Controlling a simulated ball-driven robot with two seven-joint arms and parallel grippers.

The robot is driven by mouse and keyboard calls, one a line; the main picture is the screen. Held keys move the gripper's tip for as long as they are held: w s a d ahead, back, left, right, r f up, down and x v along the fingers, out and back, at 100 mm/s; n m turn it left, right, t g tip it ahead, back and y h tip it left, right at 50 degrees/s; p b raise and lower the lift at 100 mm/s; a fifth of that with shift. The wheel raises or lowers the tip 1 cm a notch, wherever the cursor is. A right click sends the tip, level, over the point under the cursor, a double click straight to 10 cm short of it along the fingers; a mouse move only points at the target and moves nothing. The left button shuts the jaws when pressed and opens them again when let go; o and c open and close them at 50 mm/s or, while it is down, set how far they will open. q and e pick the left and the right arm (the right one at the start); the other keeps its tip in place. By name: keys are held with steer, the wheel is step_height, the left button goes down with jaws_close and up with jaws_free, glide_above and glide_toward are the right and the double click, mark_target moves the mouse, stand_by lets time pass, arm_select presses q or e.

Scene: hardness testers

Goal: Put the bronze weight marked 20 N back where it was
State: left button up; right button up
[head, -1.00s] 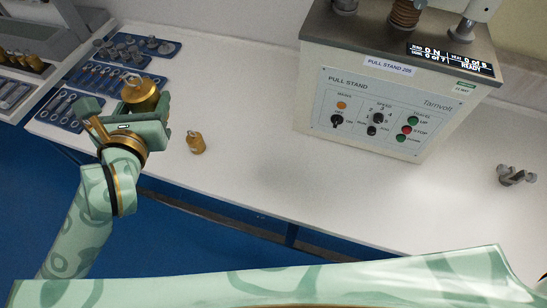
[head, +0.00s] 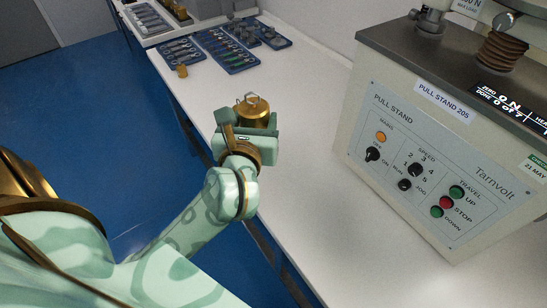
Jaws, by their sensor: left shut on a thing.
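My left gripper (head: 249,133) is shut on a bronze weight (head: 256,110) with a wire loop on top. It holds the weight upright over the white bench; the height above the bench is hard to judge. No marking can be read on it. A smaller bronze weight (head: 182,71) stands on the bench near its front edge, just below the nearest blue tray (head: 181,53). The bench directly behind my left gripper is hidden. My right gripper is out of view.
More blue trays (head: 228,52) with metal fittings lie at the back. A rack (head: 157,20) with bronze weights stands behind them. The grey pull stand (head: 440,150) fills the right side. The white bench (head: 300,70) is clear between trays and stand.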

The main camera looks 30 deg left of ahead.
arm_select(q)
steer(key=s+a+f+n+g+y+b, duration=0.1)
steer(key=a+f+n+g+y+b, duration=0.15)
steer(key=f, duration=0.25)
steer(key=shift+t, duration=0.35)
steer(key=w+a+f+b, duration=0.1)
steer(key=w+f+b, duration=0.1)
steer(key=w+f, duration=0.1)
steer(key=w+a+f+b, duration=0.1)
steer(key=w+f+b, duration=0.2)
steer(key=w, duration=0.2)
steer(key=w+f+b, duration=0.2)
steer(key=w+f, duration=0.1)
steer(key=w, duration=0.1)
steer(key=shift+w+a+f, duration=0.3)
steer(key=shift+a, duration=0.1)
steer(key=f+b, duration=0.1)
steer(key=f, duration=0.1)
steer(key=f+b, duration=0.2)
steer(key=shift+w+f, duration=0.1)
steer(key=shift+w, duration=0.3)
steer(key=shift+r, duration=0.2)
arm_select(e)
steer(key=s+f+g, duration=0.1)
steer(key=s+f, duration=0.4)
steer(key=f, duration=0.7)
